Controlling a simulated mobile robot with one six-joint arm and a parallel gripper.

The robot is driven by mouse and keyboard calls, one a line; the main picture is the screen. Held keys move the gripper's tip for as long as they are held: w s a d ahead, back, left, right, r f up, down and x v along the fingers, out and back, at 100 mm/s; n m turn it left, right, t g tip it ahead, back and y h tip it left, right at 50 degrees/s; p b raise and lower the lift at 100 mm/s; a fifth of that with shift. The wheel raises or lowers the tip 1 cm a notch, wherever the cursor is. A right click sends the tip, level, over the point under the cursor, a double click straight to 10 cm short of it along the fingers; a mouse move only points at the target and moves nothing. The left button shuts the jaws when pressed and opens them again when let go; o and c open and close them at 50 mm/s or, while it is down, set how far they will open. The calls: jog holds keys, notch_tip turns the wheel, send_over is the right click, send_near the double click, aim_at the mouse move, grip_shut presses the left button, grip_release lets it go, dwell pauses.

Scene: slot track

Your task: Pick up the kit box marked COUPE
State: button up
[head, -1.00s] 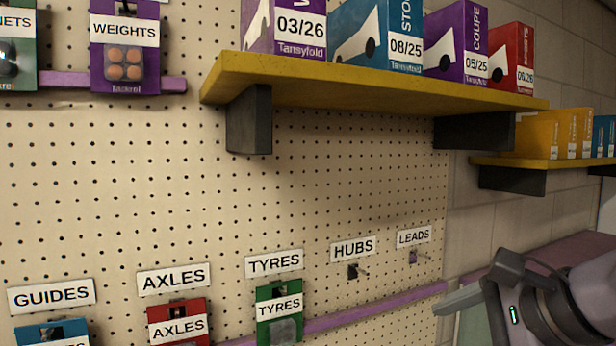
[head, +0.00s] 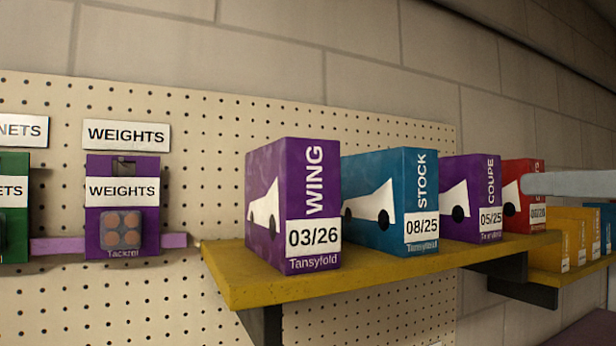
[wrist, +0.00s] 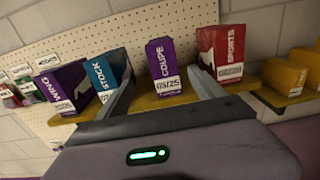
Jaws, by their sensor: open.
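The kit box marked COUPE (head: 470,198) is purple with a white car shape and a 05/25 label. It stands upright on the yellow shelf (head: 270,288), between the blue STOCK box (head: 390,200) and the red SPORTS box (head: 516,195). In the wrist view the COUPE box (wrist: 165,68) is beyond my gripper (wrist: 162,85), roughly centred between its two open fingers. The fingers hold nothing, and I cannot tell how far short of the box they are. In the head view only a pale part of my arm shows at the right edge, partly over the SPORTS box.
A purple WING box (head: 292,205) stands at the shelf's left end. The SPORTS box (wrist: 222,52) is close to the right finger in the wrist view. Yellow boxes (head: 572,236) stand on a lower shelf at right. Packets hang on the pegboard (head: 215,130) at left.

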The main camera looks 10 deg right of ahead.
aim_at(491, 188)
jog(key=x, duration=0.3)
jog(key=p+x, duration=0.1)
jog(key=x, duration=0.6)
jog(key=shift+w+d+f, duration=0.15)
jog(key=shift+w+f, duration=0.1)
jog(key=shift+w, duration=0.2)
jog(key=p+x, duration=0.2)
jog(key=x, duration=0.5)
jog(key=shift+f, duration=0.1)
jog(key=shift+s, duration=0.1)
jog(key=shift+s+d, duration=0.1)
jog(key=shift+c, duration=1.3)
grip_shut()
